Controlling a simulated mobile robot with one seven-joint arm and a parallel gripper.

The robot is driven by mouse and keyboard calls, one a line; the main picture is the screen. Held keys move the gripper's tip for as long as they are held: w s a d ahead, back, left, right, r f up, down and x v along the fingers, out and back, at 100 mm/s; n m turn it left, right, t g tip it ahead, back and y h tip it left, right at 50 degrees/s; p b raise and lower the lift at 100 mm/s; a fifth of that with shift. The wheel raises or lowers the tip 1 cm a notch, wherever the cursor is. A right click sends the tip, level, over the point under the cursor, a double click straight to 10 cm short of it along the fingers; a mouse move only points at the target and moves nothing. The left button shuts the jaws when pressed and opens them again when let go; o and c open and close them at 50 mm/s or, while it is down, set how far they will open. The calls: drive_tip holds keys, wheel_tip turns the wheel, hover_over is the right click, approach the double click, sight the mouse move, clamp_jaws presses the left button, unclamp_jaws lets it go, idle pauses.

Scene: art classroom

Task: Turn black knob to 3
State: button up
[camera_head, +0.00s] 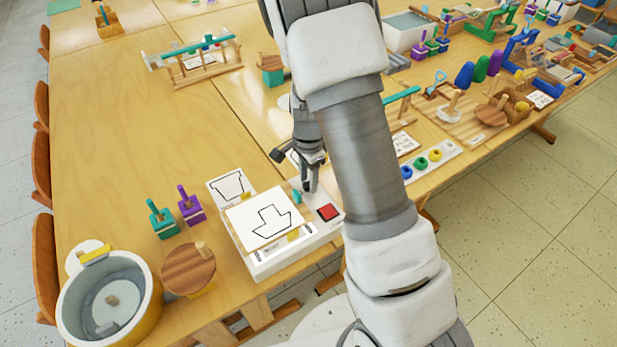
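My arm and gripper cover part of this area. I cannot make out a black knob or a number 3 there; whether the fingers touch anything, or are open or shut, is unclear. A white strip (428,166) right of my arm carries blue, green and yellow round pieces and a small darker one at its far end, too small to tell.
The wooden table (120,130) is bare at the middle left.

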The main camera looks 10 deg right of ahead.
sight(308, 182)
wheel_tip(308, 182, up, 18)
drive_tip(key=p, duration=0.3)
drive_tip(key=shift+f, duration=0.25)
idle(0.4)
